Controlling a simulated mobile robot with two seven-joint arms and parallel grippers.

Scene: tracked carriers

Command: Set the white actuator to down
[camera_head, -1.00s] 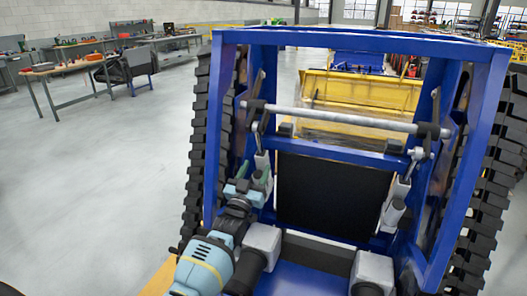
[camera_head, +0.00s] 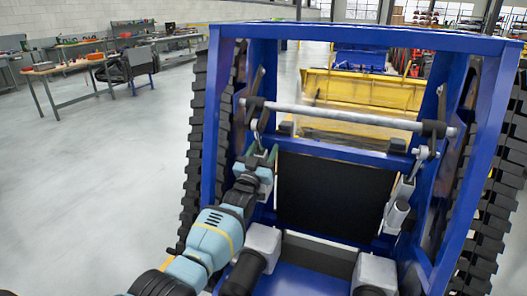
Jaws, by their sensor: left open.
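Inside the blue carrier frame (camera_head: 222,130), a pale grey-white cylinder (camera_head: 397,214), which looks like an actuator, stands tilted on the right side below a silver linkage. The matching spot on the left side is mostly covered by my left gripper. My left gripper (camera_head: 262,158) is open, with greenish fingertips around or beside the left linkage's lower end, just below the grey crossbar (camera_head: 345,117). I cannot tell whether the fingers touch it. My right gripper is not in view.
A black panel (camera_head: 330,195) fills the middle of the frame. White blocks (camera_head: 264,240) with black cylinders sit low in front. Black tracks (camera_head: 197,150) flank both sides. A yellow machine (camera_head: 365,92) stands behind. Open floor and workbenches (camera_head: 75,68) lie to the left.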

